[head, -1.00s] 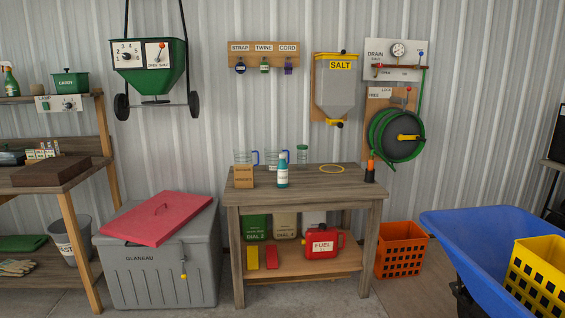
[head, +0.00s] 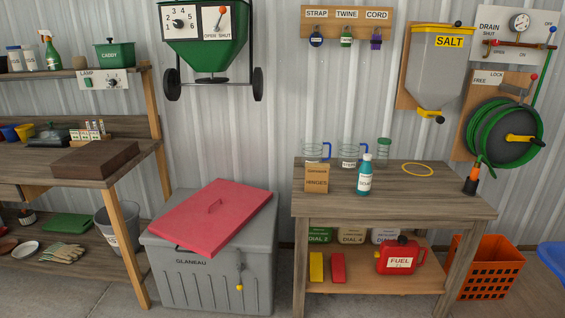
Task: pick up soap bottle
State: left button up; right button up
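A green spray bottle (head: 51,52) stands on the upper shelf at the far left. Neither of my grippers shows in the head view.
A hinges box (head: 317,179), clear jugs (head: 349,156) and a yellow ring (head: 417,169) share the tabletop. A grey bin with a red lid (head: 212,262) stands left of the table, an orange crate (head: 491,267) right. Concrete floor shows in front.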

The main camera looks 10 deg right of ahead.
aim_at(365, 172)
jog(key=i+j+z, duration=0.1)
jog(key=i, duration=0.5)
jog(key=i+j, duration=0.1)
jog(key=i, duration=0.45)
jog(key=i+j+z, duration=0.15)
jog(key=i, duration=0.45)
